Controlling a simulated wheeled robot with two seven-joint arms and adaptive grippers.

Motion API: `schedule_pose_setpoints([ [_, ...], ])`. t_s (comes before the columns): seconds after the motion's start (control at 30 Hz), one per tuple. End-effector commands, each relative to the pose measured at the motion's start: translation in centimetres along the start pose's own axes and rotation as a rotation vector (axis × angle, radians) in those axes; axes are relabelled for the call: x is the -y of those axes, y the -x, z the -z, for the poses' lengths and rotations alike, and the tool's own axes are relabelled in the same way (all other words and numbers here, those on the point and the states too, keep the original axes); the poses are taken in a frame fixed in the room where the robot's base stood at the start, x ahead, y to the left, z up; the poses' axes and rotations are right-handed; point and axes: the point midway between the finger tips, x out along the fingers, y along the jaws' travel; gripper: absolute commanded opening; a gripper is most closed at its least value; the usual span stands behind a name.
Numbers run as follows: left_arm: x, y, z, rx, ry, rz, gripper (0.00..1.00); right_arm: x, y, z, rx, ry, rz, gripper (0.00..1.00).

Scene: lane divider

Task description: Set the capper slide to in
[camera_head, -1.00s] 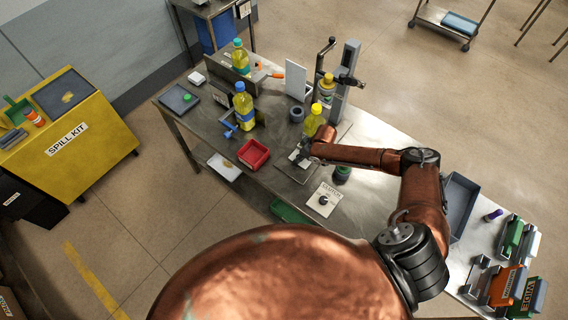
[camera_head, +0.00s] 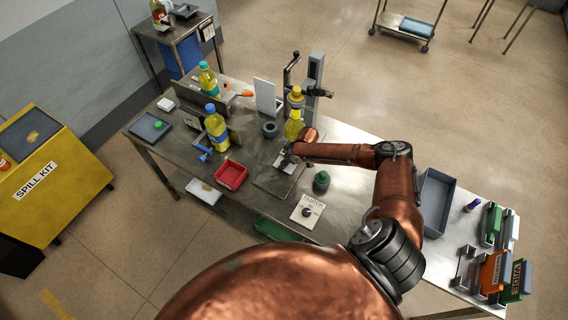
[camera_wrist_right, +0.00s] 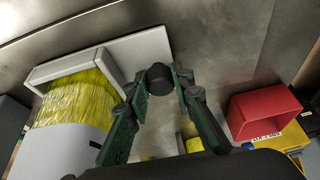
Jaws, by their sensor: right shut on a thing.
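The capper stands at the table's far side, with a grey column (camera_head: 315,72) and a side handle. Its slide carries a yellow bottle (camera_head: 294,125) in front of the column. In the right wrist view the slide's pale bracket (camera_wrist_right: 85,62) is beside the yellow bottle (camera_wrist_right: 75,105). My right gripper (camera_head: 288,160) is low by the slide, on its near side. In the right wrist view its fingers (camera_wrist_right: 160,84) are shut on a dark round knob (camera_wrist_right: 157,72) by the slide's pale plate. The arm hides part of the slide in the head view. My left gripper is not in view.
A red bin (camera_head: 231,175), a green dome button (camera_head: 321,180) and a white dial panel (camera_head: 307,211) are near the slide. Bottles stand left of it. A grey tray (camera_head: 436,202) lies to the right. Bare table shows between the bin and panel.

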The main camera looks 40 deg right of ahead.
Motion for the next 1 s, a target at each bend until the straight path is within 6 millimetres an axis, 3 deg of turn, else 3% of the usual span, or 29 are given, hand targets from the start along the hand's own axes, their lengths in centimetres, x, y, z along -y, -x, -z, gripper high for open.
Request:
schedule_pose_setpoints([
  [0.03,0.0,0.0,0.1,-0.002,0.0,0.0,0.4,-0.7,0.5,1.0,-0.02,0.003,-0.012,0.24],
  [0.27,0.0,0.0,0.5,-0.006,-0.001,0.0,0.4,-0.6,0.4,0.6,-0.013,0.001,-0.01,0.39],
  [0.67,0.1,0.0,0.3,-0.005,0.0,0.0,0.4,-0.4,0.8,0.2,-0.005,0.0,-0.007,0.39],
  [1.0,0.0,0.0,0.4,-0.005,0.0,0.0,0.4,-0.5,7.3,0.2,-0.007,0.002,-0.009,0.39],
])
